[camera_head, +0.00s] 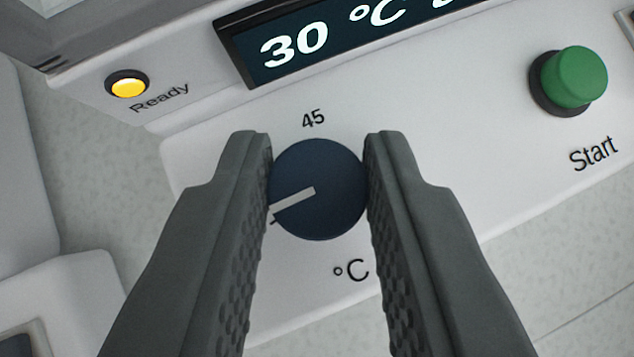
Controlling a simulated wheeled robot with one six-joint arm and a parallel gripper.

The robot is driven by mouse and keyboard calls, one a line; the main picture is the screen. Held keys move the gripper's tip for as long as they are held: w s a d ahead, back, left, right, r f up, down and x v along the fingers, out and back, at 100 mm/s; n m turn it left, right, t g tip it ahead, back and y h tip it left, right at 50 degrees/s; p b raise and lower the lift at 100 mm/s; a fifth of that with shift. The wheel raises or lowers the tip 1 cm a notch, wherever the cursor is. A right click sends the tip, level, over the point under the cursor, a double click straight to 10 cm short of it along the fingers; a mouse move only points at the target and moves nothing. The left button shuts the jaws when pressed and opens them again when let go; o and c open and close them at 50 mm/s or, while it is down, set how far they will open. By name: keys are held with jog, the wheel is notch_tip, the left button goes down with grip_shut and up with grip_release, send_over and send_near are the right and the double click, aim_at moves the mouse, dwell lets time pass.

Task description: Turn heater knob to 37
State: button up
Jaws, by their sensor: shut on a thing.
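The heater knob (326,211) is a round dark blue dial with a pale pointer line (294,201). It sits on the white panel in the middle of the view. My gripper (319,186) is shut on the knob, with one grey finger on its left side and one on its right. The pointer aims to the left and slightly down. The label 45 (313,119) is printed above the knob and °C (351,270) below it. The dark display (285,60) reads 30 °C, its right part cut off. Other scale labels are not visible; the fingers cover the panel beside the knob.
A green Start button (576,76) stands out at the upper right of the panel. A yellow Ready lamp (128,86) is lit at the upper left. Pale speckled surface (100,175) shows left of the panel, with a white block (65,298) at the lower left.

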aim_at(312, 222)
jog(key=shift+a+f+m+h, duration=0.1)
jog(key=shift+m+h, duration=1)
jog(key=shift+m, duration=0.4)
jog(key=o, duration=1)
notch_tip(312, 222, up, 10)
jog(key=shift+r, duration=0.1)
